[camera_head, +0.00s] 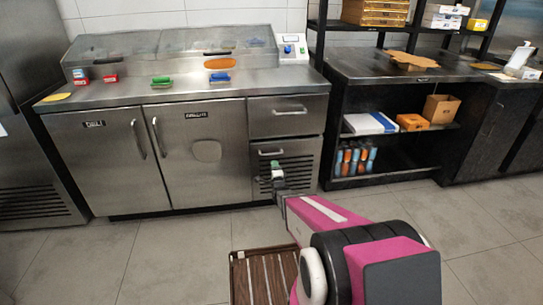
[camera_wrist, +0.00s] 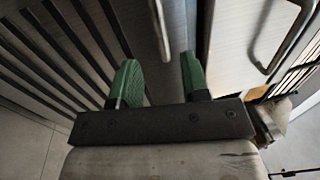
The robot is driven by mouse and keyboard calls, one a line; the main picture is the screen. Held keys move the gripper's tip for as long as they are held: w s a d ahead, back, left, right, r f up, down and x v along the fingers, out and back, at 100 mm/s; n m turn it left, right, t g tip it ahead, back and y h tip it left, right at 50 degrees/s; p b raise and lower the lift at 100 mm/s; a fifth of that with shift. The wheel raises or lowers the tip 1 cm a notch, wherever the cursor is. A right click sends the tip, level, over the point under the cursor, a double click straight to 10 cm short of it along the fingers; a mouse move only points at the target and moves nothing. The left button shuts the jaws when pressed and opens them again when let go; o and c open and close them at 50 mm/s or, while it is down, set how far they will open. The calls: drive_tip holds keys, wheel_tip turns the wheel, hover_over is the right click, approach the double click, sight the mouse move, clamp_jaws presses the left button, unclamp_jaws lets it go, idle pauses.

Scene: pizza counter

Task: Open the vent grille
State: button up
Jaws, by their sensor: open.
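The vent grille (camera_head: 298,163) is a slatted steel panel at the lower right of the counter front, below a drawer. It looks flush with the front. Its bar handle (camera_head: 269,152) is near its top edge. My gripper (camera_head: 277,172) is in front of the grille and hides part of its slats. In the wrist view, the dark slats (camera_wrist: 65,50) are on the left, and the grille's handle (camera_wrist: 160,28) runs into the space between the green fingertips of my open gripper (camera_wrist: 160,80). I cannot tell whether either finger touches the handle.
The drawer (camera_head: 288,122) above has its own handle, seen at right in the wrist view (camera_wrist: 275,45). Two steel doors (camera_head: 207,150) are to the left. A dark shelf unit (camera_head: 405,175) stands to the right. A brown slatted crate (camera_head: 262,285) is on the floor by my arm.

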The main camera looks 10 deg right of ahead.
drive_tip(key=w, duration=0.3)
drive_tip(key=w+r, duration=0.1)
drive_tip(key=w, duration=0.5)
drive_tip(key=shift+w+r, duration=0.3)
drive_tip(key=shift+r, duration=0.1)
drive_tip(key=shift+s, duration=0.1)
clamp_jaws()
